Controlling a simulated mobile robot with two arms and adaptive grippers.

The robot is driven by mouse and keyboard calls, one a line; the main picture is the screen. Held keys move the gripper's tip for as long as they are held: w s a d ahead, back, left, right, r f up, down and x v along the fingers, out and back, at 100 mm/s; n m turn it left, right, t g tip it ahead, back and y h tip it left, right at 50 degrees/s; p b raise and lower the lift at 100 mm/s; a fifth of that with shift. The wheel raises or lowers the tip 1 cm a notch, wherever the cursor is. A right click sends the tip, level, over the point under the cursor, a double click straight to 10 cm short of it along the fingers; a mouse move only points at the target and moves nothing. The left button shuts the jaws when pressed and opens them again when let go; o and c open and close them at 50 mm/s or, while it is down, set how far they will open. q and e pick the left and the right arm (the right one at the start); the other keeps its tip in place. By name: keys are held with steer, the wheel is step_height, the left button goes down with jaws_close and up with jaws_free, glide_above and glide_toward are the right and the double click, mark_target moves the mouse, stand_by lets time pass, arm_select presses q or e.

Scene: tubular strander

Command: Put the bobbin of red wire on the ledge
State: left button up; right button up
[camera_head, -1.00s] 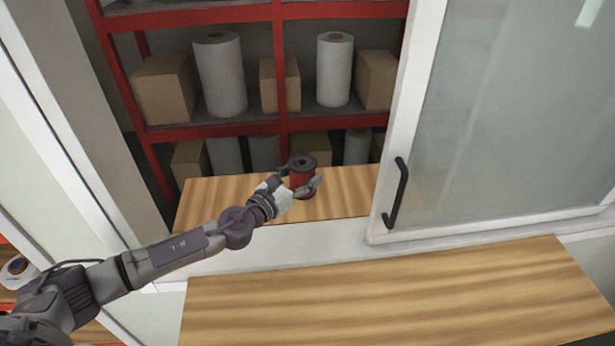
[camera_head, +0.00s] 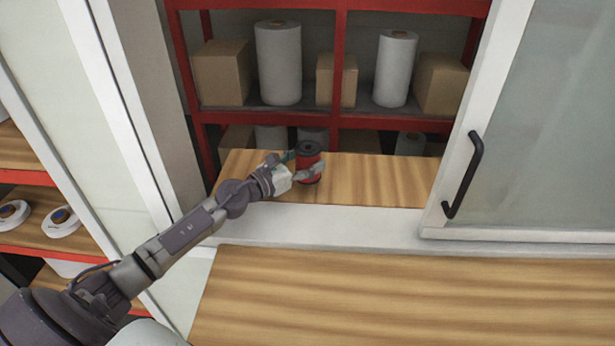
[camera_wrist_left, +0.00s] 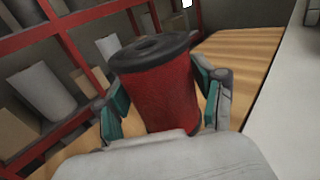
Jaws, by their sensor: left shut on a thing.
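The bobbin of red wire (camera_head: 308,166) has a dark flange on top and is upright. It is at the left part of the wooden ledge (camera_head: 375,182) behind the window opening. My left gripper (camera_head: 301,167) is shut on it from the left, with a finger on each side. In the left wrist view the bobbin (camera_wrist_left: 158,88) fills the space between the teal finger pads. Its lower end is hidden by the gripper there, so I cannot tell if it touches the ledge (camera_wrist_left: 245,50). My right gripper is not in view.
A sliding glass pane with a black handle (camera_head: 464,175) closes the right side of the opening. A white sill (camera_head: 330,223) separates the ledge from a wooden counter (camera_head: 400,295) in front. Red shelving (camera_head: 340,60) with boxes and white rolls stands behind. The ledge right of the bobbin is clear.

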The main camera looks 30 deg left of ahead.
arm_select(q)
step_height(320, 180, down, 3)
steer(key=shift+w+f+b, duration=0.1)
steer(key=shift+b, duration=0.2)
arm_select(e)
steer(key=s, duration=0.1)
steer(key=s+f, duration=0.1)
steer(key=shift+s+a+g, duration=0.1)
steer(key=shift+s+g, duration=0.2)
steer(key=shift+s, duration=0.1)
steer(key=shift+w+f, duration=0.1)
arm_select(q)
steer(key=o, duration=1.5)
steer(key=shift+f, duration=0.1)
steer(key=shift+c, duration=0.2)
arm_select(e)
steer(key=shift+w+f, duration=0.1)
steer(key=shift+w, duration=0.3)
